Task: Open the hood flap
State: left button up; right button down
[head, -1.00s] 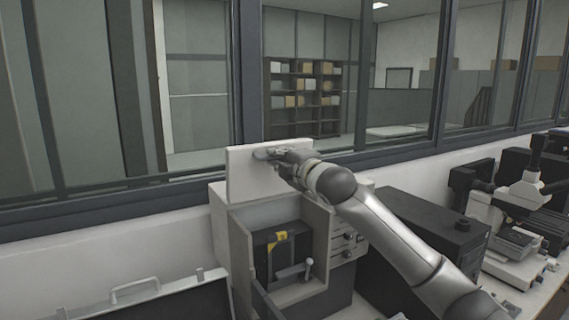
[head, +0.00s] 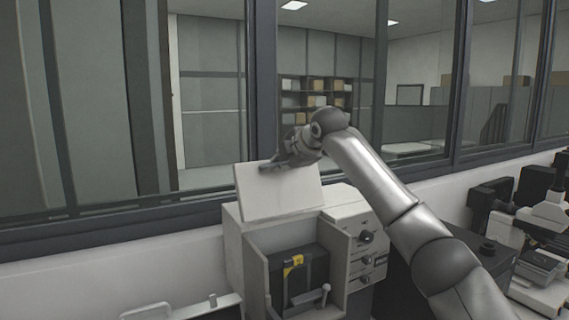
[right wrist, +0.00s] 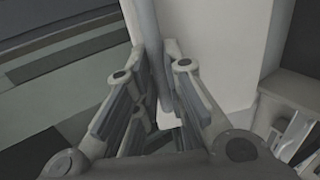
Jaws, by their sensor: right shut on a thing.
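The hood flap (head: 280,195) is a pale panel standing raised and slightly tilted above the mounting press (head: 237,245). The press's front recess below it is open and shows a dark unit with a yellow mark and a small lever. My right gripper (head: 268,167) is at the flap's upper left edge. In the right wrist view its fingers (right wrist: 160,105) are shut on a grey bar, the flap's handle (right wrist: 152,40), beside the pale flap (right wrist: 205,50). My left gripper is not in view.
A control panel with knobs (head: 366,237) is on the press's right side. A dark box and a microscope (head: 545,215) stand farther right. A case with a handle (head: 150,312) lies at lower left. Framed windows (head: 210,120) rise behind the bench.

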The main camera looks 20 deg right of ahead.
jog(key=shift+r, duration=0.75)
jog(key=c, duration=1.8)
grip_release()
jog(key=shift+o, duration=0.2)
jog(key=shift+w+f, duration=0.2)
jog(key=shift+w, duration=0.05)
jog(key=v, duration=1.1)
jog(key=shift+s, duration=0.4)
jog(key=shift+d+f, duration=0.1)
